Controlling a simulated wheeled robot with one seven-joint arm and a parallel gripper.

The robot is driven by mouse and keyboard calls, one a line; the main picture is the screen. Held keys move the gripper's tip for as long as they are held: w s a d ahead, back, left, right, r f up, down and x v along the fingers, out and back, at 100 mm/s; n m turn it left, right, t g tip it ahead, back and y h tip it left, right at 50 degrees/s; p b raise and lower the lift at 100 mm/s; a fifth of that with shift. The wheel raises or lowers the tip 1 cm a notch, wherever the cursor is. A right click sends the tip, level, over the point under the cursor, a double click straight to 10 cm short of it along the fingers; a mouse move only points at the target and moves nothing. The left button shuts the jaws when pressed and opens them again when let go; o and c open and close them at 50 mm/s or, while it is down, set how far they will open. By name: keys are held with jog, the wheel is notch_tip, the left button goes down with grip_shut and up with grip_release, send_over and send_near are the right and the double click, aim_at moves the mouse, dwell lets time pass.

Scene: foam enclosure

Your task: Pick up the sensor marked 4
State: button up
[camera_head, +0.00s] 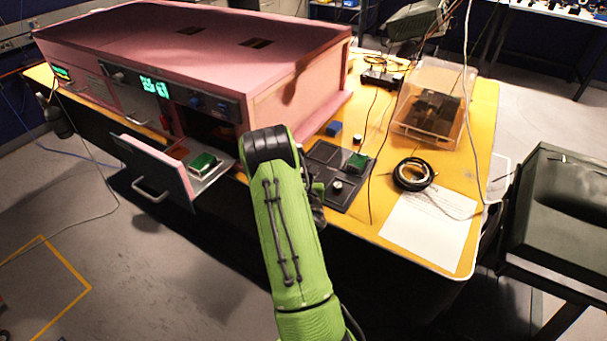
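No marking 4 can be read at this size, so I cannot tell which item is the sensor. Candidates on the table are a green-topped block (356,162) and a small silver round piece (337,186), both on a dark compartmented tray (325,152). Another green-topped block (201,162) sits on the open drawer of the pink enclosure. A blue block (334,128) and a small white-and-black piece (357,139) stand behind the tray. My gripper (318,200) shows only as a dark part at the tray's left edge, mostly hidden behind my green arm. Its fingers cannot be made out.
The pink foam enclosure (200,50) fills the left of the yellow table. Its open drawer front (155,175) juts out. A clear bin (430,105), a coiled cable (413,175) and a paper sheet (430,230) lie right of the tray. A hanging cable crosses the right side.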

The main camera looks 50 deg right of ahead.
jog(key=shift+r, duration=0.1)
notch_tip(320, 180, up, 10)
jog(key=p, duration=1)
